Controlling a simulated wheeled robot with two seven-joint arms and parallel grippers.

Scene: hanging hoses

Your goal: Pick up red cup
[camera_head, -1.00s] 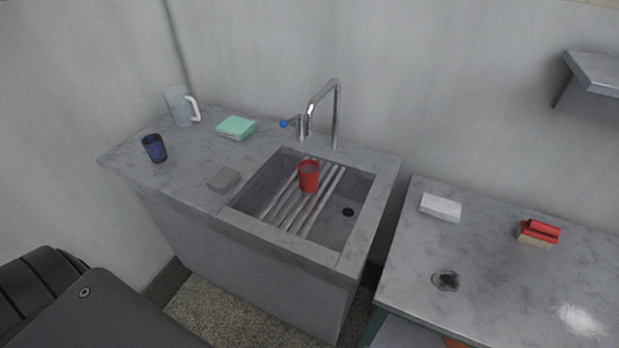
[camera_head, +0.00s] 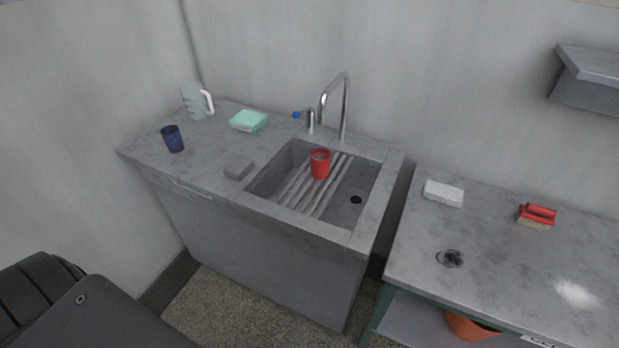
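The red cup (camera_head: 320,164) stands upright in the sink (camera_head: 364,212), on a rack of several pale bars (camera_head: 312,192). Its open rim faces up and nothing covers it. The tap's spout (camera_head: 346,105) rises just behind it and to the right. Neither of my grippers is in view. A dark part of my own body shows at the lower left, well apart from the cup.
Left of the sink, the counter (camera_head: 208,155) holds a blue cup (camera_head: 173,139), a clear pitcher (camera_head: 193,101), a green sponge (camera_head: 248,121) and a grey block (camera_head: 239,167). A right-hand table (camera_head: 415,225) holds a white block (camera_head: 444,193) and a red brush (camera_head: 537,213). Floor (camera_head: 240,305) in front is clear.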

